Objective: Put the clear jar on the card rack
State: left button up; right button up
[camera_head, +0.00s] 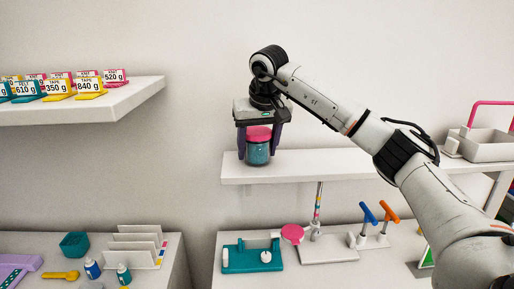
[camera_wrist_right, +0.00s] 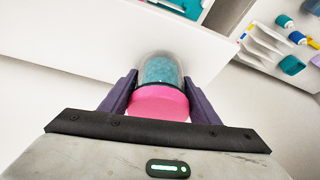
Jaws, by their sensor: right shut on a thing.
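The clear jar (camera_head: 258,154) has a pink lid and teal contents. My right gripper (camera_head: 258,158) is shut on it, one purple finger on each side, with the jar upright and lid towards the palm. In the right wrist view the jar (camera_wrist_right: 160,72) sits between the fingers (camera_wrist_right: 160,78). It overlaps the left end of the middle shelf; I cannot tell whether it touches. The white card rack (camera_head: 138,243), with upright dividers, stands on the lower left surface. It also shows at upper right in the wrist view (camera_wrist_right: 262,42). My left gripper is not in view.
The middle shelf (camera_head: 330,165) carries a pale tray with a pink handle (camera_head: 487,145). Below are a teal tape dispenser (camera_head: 252,258) and tools. An upper left shelf (camera_head: 130,97) holds labelled cards.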

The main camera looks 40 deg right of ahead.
jog(key=shift+a+f, duration=0.1)
jog(key=o, duration=1.2)
jog(key=v, duration=1.2)
